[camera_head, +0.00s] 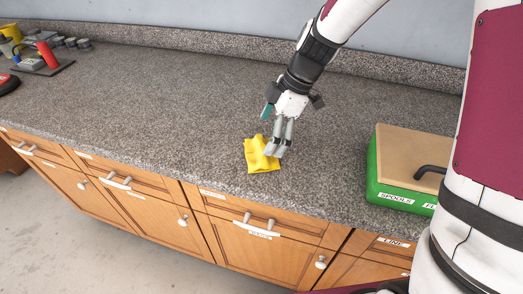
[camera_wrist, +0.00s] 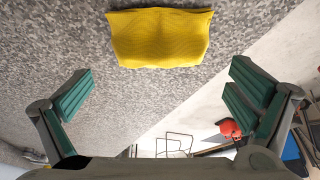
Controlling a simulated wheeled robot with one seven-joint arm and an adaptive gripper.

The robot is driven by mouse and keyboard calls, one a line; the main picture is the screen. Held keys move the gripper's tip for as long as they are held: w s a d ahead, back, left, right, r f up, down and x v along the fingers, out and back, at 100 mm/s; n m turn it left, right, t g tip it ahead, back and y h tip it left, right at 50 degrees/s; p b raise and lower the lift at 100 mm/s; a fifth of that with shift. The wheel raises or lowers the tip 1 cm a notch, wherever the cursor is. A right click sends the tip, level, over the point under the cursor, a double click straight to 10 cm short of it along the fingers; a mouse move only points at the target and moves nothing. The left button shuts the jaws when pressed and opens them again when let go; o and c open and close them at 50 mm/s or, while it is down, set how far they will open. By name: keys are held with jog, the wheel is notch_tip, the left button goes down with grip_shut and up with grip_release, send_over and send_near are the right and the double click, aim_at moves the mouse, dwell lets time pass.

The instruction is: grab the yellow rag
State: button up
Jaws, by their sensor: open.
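The yellow rag (camera_head: 260,155) lies crumpled on the speckled grey countertop (camera_head: 180,105), near its front edge. My gripper (camera_head: 277,150) reaches down to it from above; in the head view its fingers overlap the rag's right part. In the wrist view the rag (camera_wrist: 160,37) shows whole at the top centre, ahead of the fingers and clear of them. My gripper (camera_wrist: 165,98) is open there, its green-padded fingers wide apart with nothing between them. I cannot tell from these views how high the fingertips are above the counter.
A green box with a tan lid (camera_head: 410,165) and a black handle stands right of the rag. Red, blue and yellow items (camera_head: 45,55) stand at the far left. Wooden drawers (camera_head: 130,190) with handles front the counter. The counter left of the rag is clear.

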aim_at(263, 144)
jog(key=shift+x, duration=2.65)
jog(key=shift+d, duration=0.1)
jog(key=c, duration=1)
jog(key=shift+c, duration=0.4)
